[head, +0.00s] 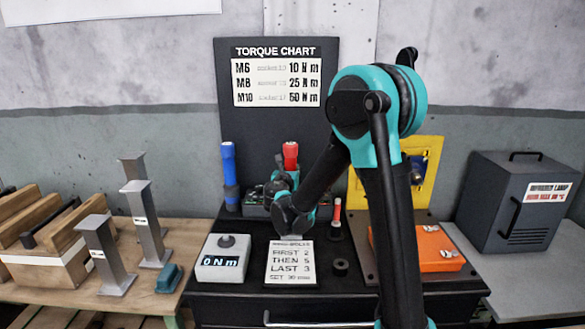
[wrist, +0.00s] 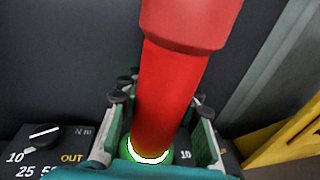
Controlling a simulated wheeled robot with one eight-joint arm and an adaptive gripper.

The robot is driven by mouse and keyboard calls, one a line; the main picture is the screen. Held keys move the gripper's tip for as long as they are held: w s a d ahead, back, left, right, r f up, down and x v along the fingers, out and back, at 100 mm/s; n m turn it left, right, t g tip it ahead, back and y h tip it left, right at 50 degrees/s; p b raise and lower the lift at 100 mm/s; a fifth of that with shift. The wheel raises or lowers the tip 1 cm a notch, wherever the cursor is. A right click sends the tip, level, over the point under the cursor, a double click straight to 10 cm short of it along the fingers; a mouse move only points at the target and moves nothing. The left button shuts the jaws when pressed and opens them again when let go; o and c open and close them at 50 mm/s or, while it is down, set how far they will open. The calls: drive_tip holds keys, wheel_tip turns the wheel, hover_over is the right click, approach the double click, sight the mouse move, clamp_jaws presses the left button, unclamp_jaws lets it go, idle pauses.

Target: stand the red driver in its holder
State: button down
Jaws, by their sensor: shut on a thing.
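The red driver (head: 291,153) stands upright at the back of the black bench, below the torque chart. It also fills the middle of the wrist view (wrist: 170,90), slightly tilted in that picture. My gripper (head: 284,182) is shut on its body, with one finger on each side in the wrist view (wrist: 160,112). The driver's lower end meets a glowing green and white ring (wrist: 150,155) on a black unit marked 10, 25 and OUT. I cannot tell how deep the driver sits there, and the front of the ring is hidden.
A blue driver (head: 228,165) stands to the left. A 0 N m meter (head: 222,262) and an instruction card (head: 290,263) are in front. An orange case (head: 425,247), a yellow panel (head: 425,185) and a grey lamp box (head: 510,205) are to the right. Grey posts (head: 147,225) stand left.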

drive_tip(key=shift+f, duration=0.1)
drive_tip(key=c, duration=1)
unclamp_jaws()
